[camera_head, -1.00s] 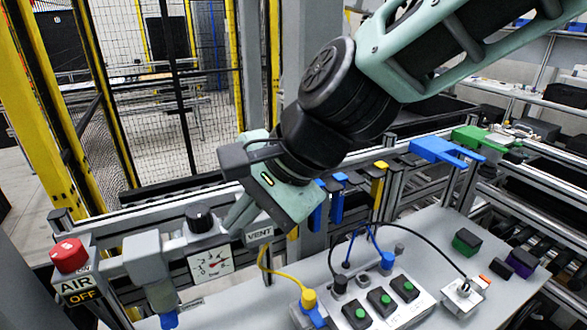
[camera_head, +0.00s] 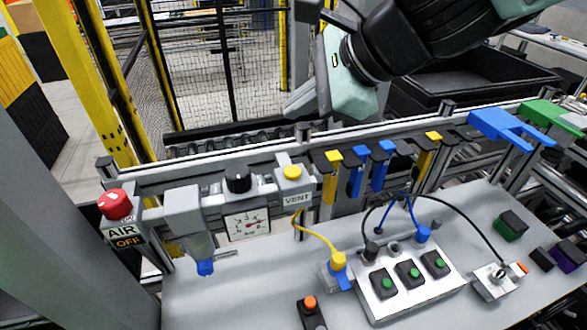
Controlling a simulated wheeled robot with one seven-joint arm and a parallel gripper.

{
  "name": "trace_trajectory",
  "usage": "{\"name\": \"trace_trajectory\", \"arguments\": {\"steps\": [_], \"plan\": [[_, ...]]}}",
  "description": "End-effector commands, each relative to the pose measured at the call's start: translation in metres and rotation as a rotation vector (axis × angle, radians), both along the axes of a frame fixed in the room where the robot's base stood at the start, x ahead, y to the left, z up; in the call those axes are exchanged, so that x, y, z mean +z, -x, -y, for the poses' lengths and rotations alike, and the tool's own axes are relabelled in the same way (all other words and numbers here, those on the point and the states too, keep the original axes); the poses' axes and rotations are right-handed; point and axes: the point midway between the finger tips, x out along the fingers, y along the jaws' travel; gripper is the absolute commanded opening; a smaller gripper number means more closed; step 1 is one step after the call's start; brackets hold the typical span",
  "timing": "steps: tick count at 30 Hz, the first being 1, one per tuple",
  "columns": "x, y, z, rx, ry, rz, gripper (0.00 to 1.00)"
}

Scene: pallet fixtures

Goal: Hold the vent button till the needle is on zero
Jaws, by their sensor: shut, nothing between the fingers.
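The vent button (camera_head: 292,172) is a yellow cap on top of a grey block with a VENT label (camera_head: 297,199). Nothing touches it. The white gauge (camera_head: 247,225) sits just left of it, below a black knob (camera_head: 237,179). Its needle and red marks are too small to tell whether it is on zero. My gripper (camera_head: 291,111) is shut and empty, above and behind the vent button in the picture, clearly apart from it.
A red knob (camera_head: 115,204) sits over the AIR OFF label at left. A grey filter unit (camera_head: 183,212) with a blue bottom stands left of the gauge. Yellow and blue clips hang along the rail at right. A button box (camera_head: 408,282) with cables lies on the bench.

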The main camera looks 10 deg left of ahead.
Motion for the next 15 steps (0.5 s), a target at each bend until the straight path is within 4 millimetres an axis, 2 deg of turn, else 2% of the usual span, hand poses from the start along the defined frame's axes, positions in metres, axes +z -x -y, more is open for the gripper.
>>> {"name": "trace_trajectory", "arguments": {"steps": [15], "plan": [[-0.068, 0.000, 0.000, 0.001, 0.001, 0.000, 0.00]]}}
